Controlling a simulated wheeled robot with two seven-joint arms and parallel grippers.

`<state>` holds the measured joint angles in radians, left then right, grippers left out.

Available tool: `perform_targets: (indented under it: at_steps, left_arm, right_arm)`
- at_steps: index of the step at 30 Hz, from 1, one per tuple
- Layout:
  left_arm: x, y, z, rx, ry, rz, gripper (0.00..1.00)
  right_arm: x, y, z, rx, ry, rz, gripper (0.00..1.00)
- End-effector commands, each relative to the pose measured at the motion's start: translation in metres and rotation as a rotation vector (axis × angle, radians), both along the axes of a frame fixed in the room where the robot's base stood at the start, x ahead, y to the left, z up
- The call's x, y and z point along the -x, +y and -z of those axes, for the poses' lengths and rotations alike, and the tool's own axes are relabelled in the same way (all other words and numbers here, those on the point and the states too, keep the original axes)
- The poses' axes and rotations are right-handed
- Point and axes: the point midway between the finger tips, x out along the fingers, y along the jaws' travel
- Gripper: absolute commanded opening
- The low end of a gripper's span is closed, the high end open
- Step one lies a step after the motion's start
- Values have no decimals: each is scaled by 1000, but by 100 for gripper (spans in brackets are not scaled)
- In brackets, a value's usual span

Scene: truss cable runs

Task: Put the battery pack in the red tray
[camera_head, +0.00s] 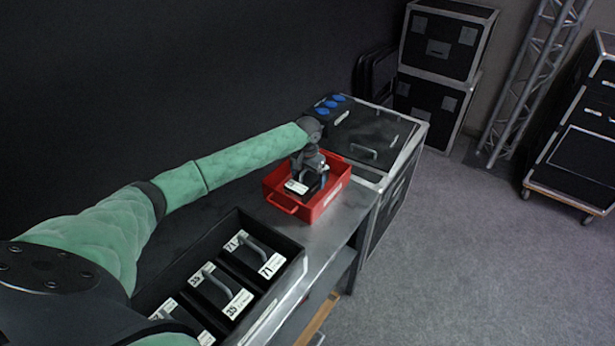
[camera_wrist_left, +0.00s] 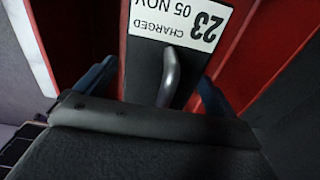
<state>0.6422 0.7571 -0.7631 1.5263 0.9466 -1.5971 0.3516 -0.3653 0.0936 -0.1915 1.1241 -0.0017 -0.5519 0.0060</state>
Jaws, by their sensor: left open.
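The red tray (camera_head: 327,195) stands on the grey table, toward its far end. A black battery pack (camera_head: 298,187) with a white label is inside the tray. In the left wrist view the battery pack (camera_wrist_left: 141,66) shows its grey handle and a label reading 23, CHARGED 05 NOV. The red tray (camera_wrist_left: 262,70) surrounds it there. My left gripper (camera_head: 315,174) is over the pack inside the tray. Its blue-tipped fingers (camera_wrist_left: 150,88) are open, one on each side of the handle. The underside of the pack is hidden. My right gripper is not in view.
A black crate (camera_head: 290,247) with several more labelled battery packs stands nearer on the table (camera_head: 318,240). A flight case (camera_head: 395,150) with blue connectors is just behind the tray. Stacked cases (camera_head: 440,48) and a truss (camera_head: 528,75) stand further back.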

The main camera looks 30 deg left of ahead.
Motion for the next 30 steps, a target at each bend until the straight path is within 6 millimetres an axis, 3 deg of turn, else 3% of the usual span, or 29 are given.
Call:
perform_targets:
  at_steps: [5, 8, 21, 30]
  left_arm:
    - [0, 0, -8, 0, -2, 0, 94]
    - [-1, 0, -21, 1, -2, 1, 94]
    - [-1, 0, -101, 1, -2, 1, 94]
    - [0, 0, -121, 0, 1, 0, 94]
  right_arm:
    - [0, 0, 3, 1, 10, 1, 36]
    - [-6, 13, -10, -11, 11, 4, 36]
    - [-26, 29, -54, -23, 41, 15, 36]
    - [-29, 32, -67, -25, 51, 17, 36]
